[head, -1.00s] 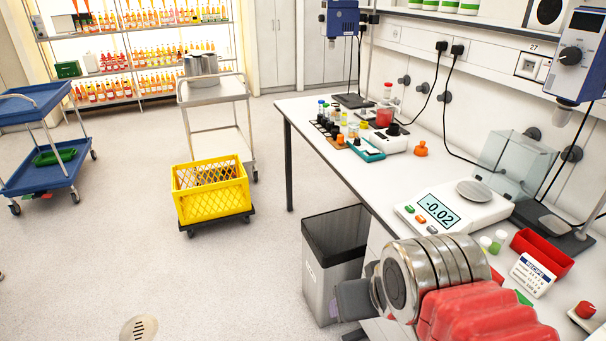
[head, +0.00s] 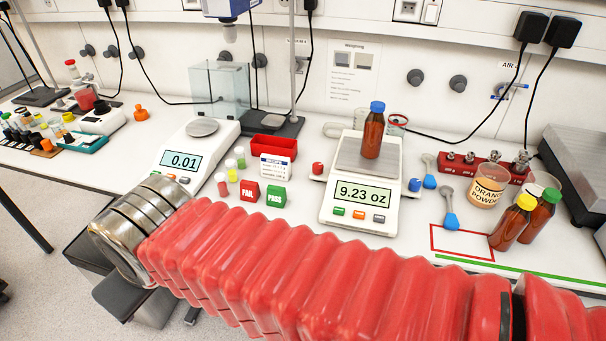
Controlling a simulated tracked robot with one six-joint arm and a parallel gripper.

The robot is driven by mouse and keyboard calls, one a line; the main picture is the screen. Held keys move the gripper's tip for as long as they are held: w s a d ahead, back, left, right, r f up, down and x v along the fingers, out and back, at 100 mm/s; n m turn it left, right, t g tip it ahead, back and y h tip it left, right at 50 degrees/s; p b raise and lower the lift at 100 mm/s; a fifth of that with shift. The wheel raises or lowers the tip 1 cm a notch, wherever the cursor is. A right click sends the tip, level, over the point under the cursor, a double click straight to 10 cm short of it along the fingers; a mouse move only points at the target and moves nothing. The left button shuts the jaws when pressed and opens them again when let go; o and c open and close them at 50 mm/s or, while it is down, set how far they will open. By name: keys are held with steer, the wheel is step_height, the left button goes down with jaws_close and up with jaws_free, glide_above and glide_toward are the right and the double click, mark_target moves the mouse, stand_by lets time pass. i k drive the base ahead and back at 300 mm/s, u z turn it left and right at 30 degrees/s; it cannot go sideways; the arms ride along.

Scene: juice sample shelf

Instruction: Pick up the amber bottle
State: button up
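An amber bottle with a blue cap (head: 372,134) stands upright on the pan of the middle scale (head: 355,207), whose display reads 9.23 oz. My gripper (head: 125,290) is at the lower left, beyond the metal rings of my arm, over the bench's front edge. It is apart from all the bottles. Its dark grey parts are partly hidden by the arm, so I cannot tell whether it is open or shut.
A second scale (head: 190,150) reads 0.01. FAIL (head: 248,192) and PASS (head: 275,195) blocks, small vials and a red bin (head: 266,147) stand between the scales. Spoons (head: 450,215), an orange powder jar (head: 487,186) and a weight rack (head: 470,163) lie right. My arm spans the foreground.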

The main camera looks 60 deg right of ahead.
mark_target(374, 125)
steer(key=k, duration=0.55)
steer(key=z, duration=3.5)
